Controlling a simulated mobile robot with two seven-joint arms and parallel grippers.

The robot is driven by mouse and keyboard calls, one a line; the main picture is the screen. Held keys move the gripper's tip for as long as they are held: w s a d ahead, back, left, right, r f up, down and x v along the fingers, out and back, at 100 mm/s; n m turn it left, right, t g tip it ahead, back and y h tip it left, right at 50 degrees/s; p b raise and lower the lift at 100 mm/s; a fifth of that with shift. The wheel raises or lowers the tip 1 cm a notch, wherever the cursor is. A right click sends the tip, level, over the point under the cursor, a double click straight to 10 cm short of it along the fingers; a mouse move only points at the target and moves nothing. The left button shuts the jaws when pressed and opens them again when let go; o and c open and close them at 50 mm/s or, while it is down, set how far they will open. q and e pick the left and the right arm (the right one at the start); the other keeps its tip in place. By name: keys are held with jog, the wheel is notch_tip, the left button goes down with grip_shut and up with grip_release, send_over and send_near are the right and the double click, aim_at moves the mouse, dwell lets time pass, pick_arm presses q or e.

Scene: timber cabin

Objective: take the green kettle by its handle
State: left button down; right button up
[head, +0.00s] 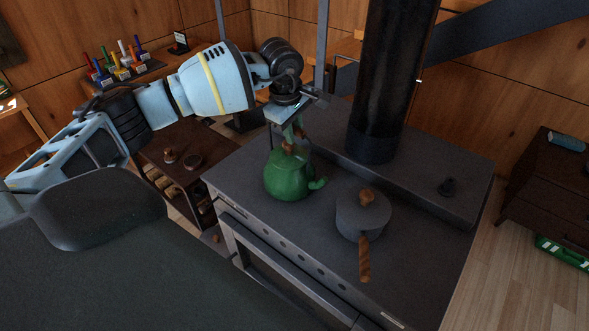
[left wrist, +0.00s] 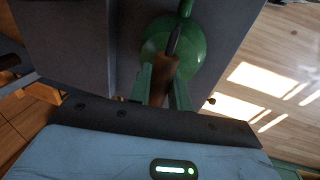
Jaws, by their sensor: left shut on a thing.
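The green kettle (head: 288,178) stands upright on the dark stove top (head: 330,256), near its left edge, with its spout toward the right. My left gripper (head: 291,139) comes down from above and is shut on the kettle's brown handle. In the left wrist view, the fingers of my left gripper (left wrist: 164,88) flank the brown handle, with the green kettle body (left wrist: 196,65) below it. The fingers partly hide the handle in the head view. My right gripper is not in view.
A grey saucepan (head: 362,219) with a wooden handle stands right of the kettle. A black stovepipe (head: 390,85) rises behind them. A brown shelf (head: 160,165) stands left of the stove. The stove's front right is clear.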

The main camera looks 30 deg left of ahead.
pick_arm(q)
jog(key=shift+r, duration=0.15)
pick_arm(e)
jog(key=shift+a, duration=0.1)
